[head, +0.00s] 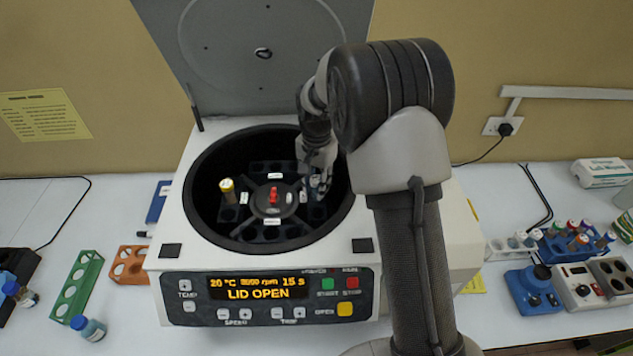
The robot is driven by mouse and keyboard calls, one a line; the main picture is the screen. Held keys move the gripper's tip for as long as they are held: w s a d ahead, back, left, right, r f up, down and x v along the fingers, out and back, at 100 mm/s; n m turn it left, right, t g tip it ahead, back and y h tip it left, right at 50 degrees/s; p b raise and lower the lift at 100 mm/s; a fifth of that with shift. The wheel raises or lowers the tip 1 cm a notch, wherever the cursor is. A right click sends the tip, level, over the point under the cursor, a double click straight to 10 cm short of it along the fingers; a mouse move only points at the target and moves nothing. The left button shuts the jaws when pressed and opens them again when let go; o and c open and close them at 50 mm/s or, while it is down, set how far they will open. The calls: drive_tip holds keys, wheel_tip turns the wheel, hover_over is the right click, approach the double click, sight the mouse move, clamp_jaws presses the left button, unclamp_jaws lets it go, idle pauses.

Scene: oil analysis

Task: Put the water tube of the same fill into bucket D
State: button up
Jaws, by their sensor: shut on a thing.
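The centrifuge (165,225) stands open, and its dark rotor sits inside the bowl with buckets around a red centre knob (273,195). A yellow-capped tube (227,190) stands in the left bucket. My gripper (320,183) reaches down into the right side of the bowl, at the right bucket. It is shut on a tube, which the fingers mostly hide; its fill and depth in the bucket cannot be told. The bucket labels are too small to read.
The raised lid (250,50) stands behind the bowl. A green rack (77,285), an orange rack (130,264) and a blue-capped bottle (88,327) are at left. A rack of capped tubes (570,245) and a blue device (533,290) are at right. My arm covers the bowl's right rim.

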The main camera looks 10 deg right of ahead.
drive_tip(key=o, duration=1.1)
drive_tip(key=shift+o, duration=0.2)
